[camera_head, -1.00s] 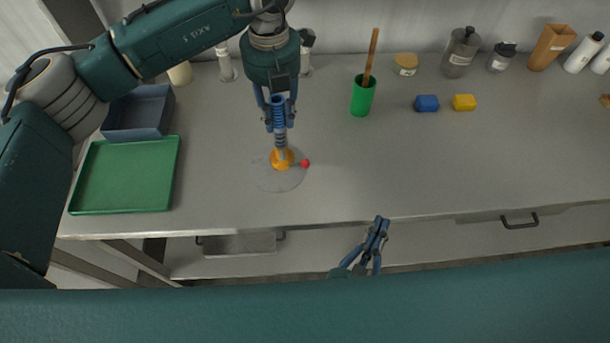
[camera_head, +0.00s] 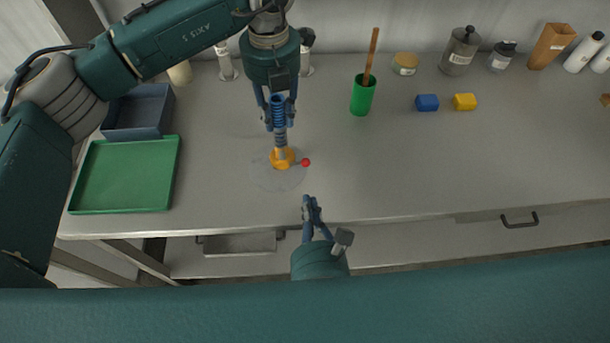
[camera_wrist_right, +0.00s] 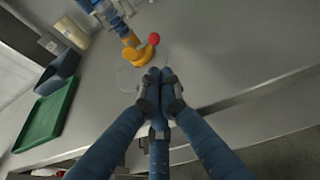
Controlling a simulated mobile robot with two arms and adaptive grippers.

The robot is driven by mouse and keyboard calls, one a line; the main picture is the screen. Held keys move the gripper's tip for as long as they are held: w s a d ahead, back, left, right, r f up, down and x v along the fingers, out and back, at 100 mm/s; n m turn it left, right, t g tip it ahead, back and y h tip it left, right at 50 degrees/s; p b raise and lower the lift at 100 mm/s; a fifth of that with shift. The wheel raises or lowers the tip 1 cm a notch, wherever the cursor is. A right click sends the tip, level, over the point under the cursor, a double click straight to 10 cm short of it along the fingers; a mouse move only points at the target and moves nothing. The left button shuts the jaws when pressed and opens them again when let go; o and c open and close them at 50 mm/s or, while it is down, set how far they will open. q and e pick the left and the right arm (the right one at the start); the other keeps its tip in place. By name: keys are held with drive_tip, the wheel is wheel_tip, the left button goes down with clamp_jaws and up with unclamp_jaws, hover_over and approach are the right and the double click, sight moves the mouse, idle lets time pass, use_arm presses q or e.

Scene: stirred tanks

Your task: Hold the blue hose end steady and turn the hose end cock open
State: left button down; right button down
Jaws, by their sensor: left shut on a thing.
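The blue hose end (camera_head: 279,112) stands above the table, with a grey ribbed section below it. My left gripper (camera_head: 277,108) is shut on it from above. The orange hose end cock (camera_head: 282,158) sits beneath, and its lever with a red knob (camera_head: 306,162) points right. In the right wrist view the orange cock (camera_wrist_right: 134,54) and the red knob (camera_wrist_right: 154,38) show just beyond my fingertips. My right gripper (camera_head: 309,200) is empty, its fingertips together (camera_wrist_right: 159,76), in front of the cock and not touching it.
A pale round patch (camera_head: 270,180) lies around the cock's foot. A green tray (camera_head: 125,175) and a blue-grey bin (camera_head: 138,112) are at left. A green cup (camera_head: 362,95) with a wooden handle, a blue block (camera_head: 427,103) and a yellow block (camera_head: 465,102) stand farther back. The front right of the table is clear.

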sight(305, 185)
drive_tip(key=x, duration=1)
